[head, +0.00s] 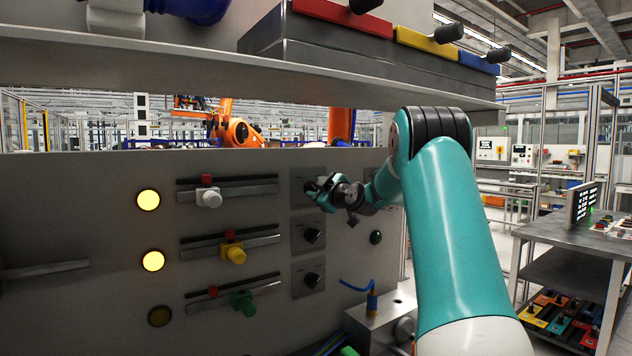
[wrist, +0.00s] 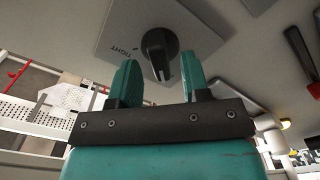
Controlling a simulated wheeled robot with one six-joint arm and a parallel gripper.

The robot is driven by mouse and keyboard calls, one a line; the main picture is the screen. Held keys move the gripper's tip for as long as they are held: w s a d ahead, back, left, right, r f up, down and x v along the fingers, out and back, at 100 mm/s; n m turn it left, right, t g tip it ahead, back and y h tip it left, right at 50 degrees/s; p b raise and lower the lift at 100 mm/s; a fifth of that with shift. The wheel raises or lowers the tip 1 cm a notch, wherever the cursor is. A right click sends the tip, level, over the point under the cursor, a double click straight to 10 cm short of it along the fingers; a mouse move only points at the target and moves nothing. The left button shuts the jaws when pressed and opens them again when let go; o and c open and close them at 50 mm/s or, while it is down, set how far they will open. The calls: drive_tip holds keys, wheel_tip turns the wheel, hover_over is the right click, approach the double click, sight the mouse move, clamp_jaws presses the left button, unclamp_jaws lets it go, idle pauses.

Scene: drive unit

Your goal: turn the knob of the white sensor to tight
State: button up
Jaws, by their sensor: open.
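The white sensor (head: 209,198) sits on its slotted rail in the top row of the grey panel. The top-row knob is mostly hidden behind my gripper (head: 318,190) in the head view. In the wrist view this black knob (wrist: 160,52) stands on a grey plate (wrist: 205,42) marked "TIGHT" at the knob's left. Its ridge points down in the picture, not at the word. My gripper is open, with one teal finger to the left and one to the right of the knob's lower end. I cannot tell whether either finger touches it.
A yellow sensor (head: 235,254) and a green sensor (head: 243,301) sit on rails below, with a middle knob (head: 312,236) and a bottom knob (head: 312,280) beside them. The top lamp (head: 148,200) and middle lamp (head: 153,261) are lit. A shelf (head: 200,78) overhangs the panel.

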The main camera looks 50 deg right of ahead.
drive_tip(key=shift+x, duration=0.75)
clamp_jaws()
